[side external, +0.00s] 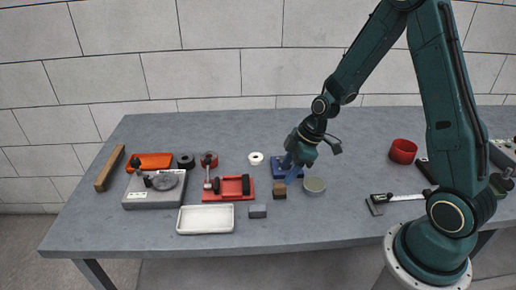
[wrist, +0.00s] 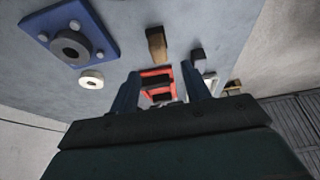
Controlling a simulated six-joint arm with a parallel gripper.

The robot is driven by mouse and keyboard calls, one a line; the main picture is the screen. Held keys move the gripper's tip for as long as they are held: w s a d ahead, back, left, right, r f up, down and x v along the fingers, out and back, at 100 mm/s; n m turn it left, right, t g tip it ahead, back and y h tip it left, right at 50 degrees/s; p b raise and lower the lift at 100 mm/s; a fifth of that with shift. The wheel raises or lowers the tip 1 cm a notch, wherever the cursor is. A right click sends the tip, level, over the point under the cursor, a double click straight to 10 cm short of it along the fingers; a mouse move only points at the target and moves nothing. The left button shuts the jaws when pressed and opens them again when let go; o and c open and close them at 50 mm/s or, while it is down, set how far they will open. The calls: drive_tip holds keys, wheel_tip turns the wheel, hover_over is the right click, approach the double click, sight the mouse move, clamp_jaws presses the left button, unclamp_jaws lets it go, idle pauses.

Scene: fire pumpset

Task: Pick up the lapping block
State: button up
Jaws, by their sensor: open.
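Two small blocks lie on the table, and I cannot tell for certain which is the lapping block. One is a brown block (side external: 279,189), in front of the blue plate; it also shows in the wrist view (wrist: 157,45), top centre. The other is a grey block (side external: 257,211), nearer the front edge; it also shows in the wrist view (wrist: 198,56), right of the brown one. My gripper (side external: 291,174) is above the table by the blue plate, just behind and right of the brown block. In the wrist view its fingers (wrist: 162,92) are apart, with no object held.
The blue plate (side external: 283,162) with a ring and bolts is close to my gripper. A round grey disc (side external: 314,185) stands right of it. A red fixture (side external: 232,196), white tray (side external: 206,230) and white ring (side external: 255,159) are left. A red cup (side external: 403,151) stands right.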

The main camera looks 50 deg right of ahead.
sight(280, 185)
drive_tip(key=shift+x, duration=0.85)
drive_tip(key=shift+x, duration=2.55)
drive_tip(key=shift+s+d+f, duration=0.1)
drive_tip(key=shift+d, duration=0.05)
drive_tip(key=shift+c, duration=0.5)
clamp_jaws()
wheel_tip(280, 185, up, 20)
